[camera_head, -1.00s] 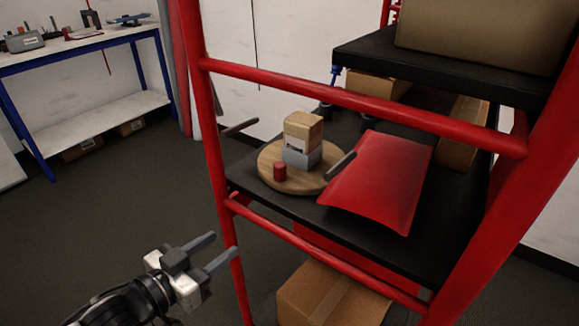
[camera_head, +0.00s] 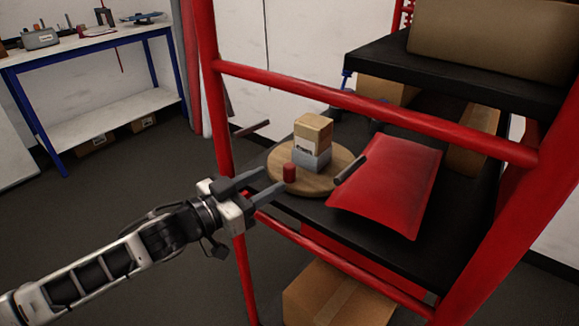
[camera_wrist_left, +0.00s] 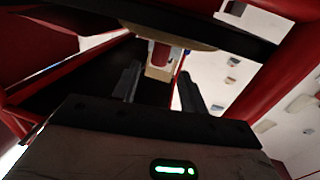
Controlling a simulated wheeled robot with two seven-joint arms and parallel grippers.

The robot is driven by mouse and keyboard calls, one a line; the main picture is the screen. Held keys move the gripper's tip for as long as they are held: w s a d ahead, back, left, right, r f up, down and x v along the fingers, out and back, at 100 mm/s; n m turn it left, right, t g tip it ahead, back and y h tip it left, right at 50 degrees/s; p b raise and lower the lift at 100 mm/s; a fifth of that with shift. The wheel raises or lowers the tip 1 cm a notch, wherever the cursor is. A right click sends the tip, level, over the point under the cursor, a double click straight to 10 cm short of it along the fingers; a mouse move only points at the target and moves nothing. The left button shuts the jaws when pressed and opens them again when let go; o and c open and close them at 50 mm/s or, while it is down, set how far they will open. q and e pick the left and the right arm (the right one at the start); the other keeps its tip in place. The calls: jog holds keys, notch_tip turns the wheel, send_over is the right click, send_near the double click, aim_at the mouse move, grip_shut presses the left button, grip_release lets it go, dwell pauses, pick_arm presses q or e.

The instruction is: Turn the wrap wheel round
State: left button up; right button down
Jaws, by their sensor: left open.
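The wrap wheel (camera_head: 278,162) is a round wooden disc lying flat on the black middle shelf of the red rack. A small wooden block on a grey box (camera_head: 312,147) sits on the disc. Two dark bars are at its sides, the right one (camera_head: 350,170) and the left one (camera_head: 252,128). My right gripper is out of view.
A red padded envelope (camera_head: 388,185) lies right of the wheel. Red rack rails (camera_head: 370,110) cross above and below the shelf front, and a red post (camera_head: 217,120) stands at its left. A cardboard box (camera_head: 335,297) is below. A workbench (camera_head: 95,40) stands far left.

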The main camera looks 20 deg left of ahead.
aim_at(285, 172)
pick_arm(q)
jog(key=x, duration=0.6)
jog(key=shift+w+d+p, duration=0.25)
jog(key=shift+w+p, duration=0.05)
grip_shut()
